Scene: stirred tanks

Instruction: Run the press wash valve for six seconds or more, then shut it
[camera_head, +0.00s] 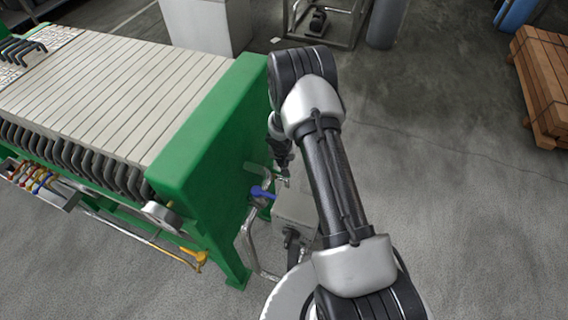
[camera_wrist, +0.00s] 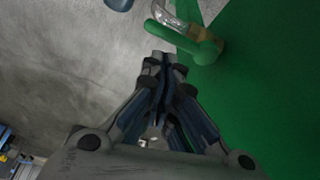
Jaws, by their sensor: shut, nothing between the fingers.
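A green lever handle (camera_wrist: 184,42) sits on a brass and metal valve body (camera_wrist: 205,36) beside the green press end plate (camera_wrist: 270,75) in the wrist view. My gripper (camera_wrist: 164,57) is shut and empty, its fingertips just below the green lever in the picture; whether they touch it I cannot tell. In the head view my gripper (camera_head: 283,165) points down beside the press end plate (camera_head: 207,130). A blue valve handle (camera_head: 262,192) is just below and left of it. No label shows which valve is the wash valve.
A grey box (camera_head: 295,208) stands close beside the blue handle, with a bent pipe (camera_head: 248,235) next to it. A yellow handle (camera_head: 200,259) is low at the press's front. A wooden pallet stack (camera_head: 545,75) is far right; the floor between is clear.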

